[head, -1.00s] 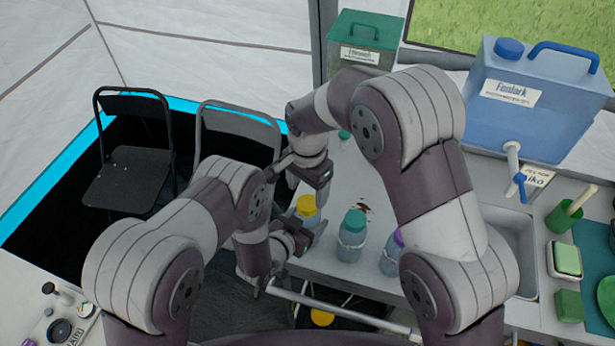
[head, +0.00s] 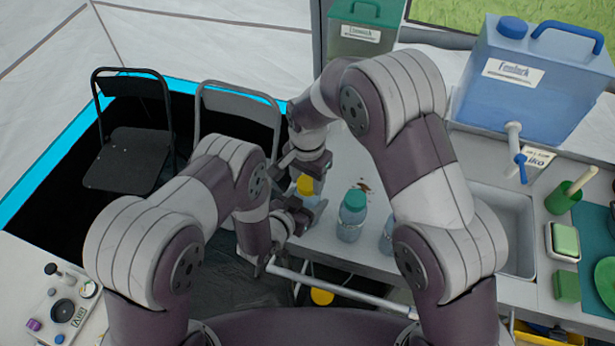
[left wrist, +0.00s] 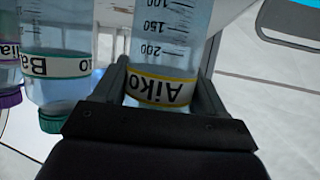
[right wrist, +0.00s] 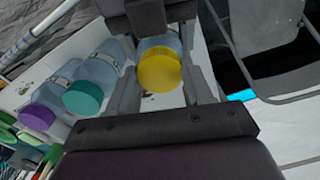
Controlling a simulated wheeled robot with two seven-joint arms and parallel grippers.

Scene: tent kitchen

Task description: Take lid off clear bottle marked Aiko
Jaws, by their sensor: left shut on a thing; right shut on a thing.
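The clear bottle marked Aiko (left wrist: 165,60) stands near the counter's left edge, with a yellow label band and a yellow lid (right wrist: 160,70) on it. In the head view the lid (head: 306,186) is partly hidden by my right gripper. My left gripper (head: 308,210) is shut on the bottle's body from the side; in the left wrist view its fingers (left wrist: 160,92) flank the Aiko label. My right gripper (head: 308,180) comes from above and is shut on the lid; in the right wrist view its fingers (right wrist: 160,85) lie on either side of it. The lid sits on the bottle.
A green-lidded bottle (head: 351,216) stands close to the right of the Aiko bottle. A purple-lidded bottle (right wrist: 38,117) stands beyond it, mostly hidden by my right arm in the head view. A rail (head: 340,293) runs along the counter front. A sink (head: 505,225) lies farther right.

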